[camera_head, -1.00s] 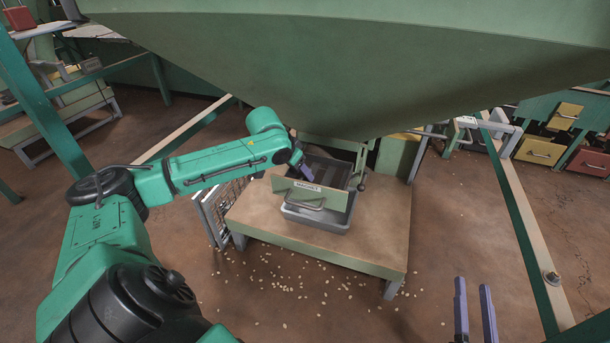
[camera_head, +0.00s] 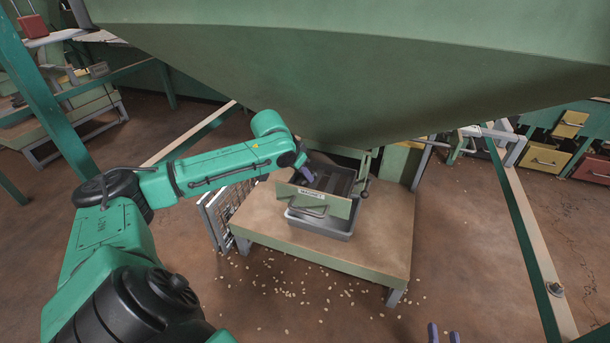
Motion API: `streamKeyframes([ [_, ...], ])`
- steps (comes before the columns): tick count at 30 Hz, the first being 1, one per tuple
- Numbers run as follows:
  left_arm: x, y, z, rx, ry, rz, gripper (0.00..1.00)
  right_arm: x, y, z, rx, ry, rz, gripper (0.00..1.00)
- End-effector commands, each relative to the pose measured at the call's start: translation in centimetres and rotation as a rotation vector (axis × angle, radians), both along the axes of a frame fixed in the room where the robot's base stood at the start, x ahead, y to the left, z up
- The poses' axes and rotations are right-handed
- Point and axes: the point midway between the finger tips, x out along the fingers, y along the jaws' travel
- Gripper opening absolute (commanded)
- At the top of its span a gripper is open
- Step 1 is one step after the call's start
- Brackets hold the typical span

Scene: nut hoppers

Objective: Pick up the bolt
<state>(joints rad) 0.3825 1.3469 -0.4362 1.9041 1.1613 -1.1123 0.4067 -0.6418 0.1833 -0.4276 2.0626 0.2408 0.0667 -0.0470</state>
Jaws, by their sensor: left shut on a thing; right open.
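A small grey bolt-like piece (camera_head: 555,289) stands on the pale beam at the right.
A large green hopper (camera_head: 350,75) hangs over the low wooden table (camera_head: 385,235). Small pale nuts (camera_head: 290,294) are scattered on the floor in front. A wire rack (camera_head: 222,212) stands at the table's left. Yellow (camera_head: 543,159) and red bins (camera_head: 592,168) are at the right.

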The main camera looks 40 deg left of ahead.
Motion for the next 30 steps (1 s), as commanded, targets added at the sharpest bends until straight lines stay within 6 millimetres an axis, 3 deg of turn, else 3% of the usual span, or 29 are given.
streamKeyframes([
  [4, 0.0, 0.0, 0.7, 0.000, -0.001, 0.000, 0.00, -2.6, 0.2, -3.2, -0.015, 0.111, 0.018, 0.50],
  [11, 0.0, 0.0, 2.7, 0.000, 0.000, 0.000, 0.00, -6.9, 0.4, -6.6, -0.043, 0.281, 0.051, 0.50],
  [18, -1.9, 5.4, 2.8, 0.007, 0.006, 0.006, 0.00, -6.6, 0.4, -4.0, -0.059, 0.296, 0.066, 0.50],
  [25, -4.2, 12.2, 3.3, 0.001, 0.000, 0.009, 0.00, -6.6, 0.3, 0.3, -0.099, 0.338, 0.092, 0.50],
  [30, -5.5, 15.9, 2.6, -0.002, -0.002, 0.007, 0.00, -6.4, -0.3, 1.1, -0.148, 0.396, 0.107, 0.50],
])
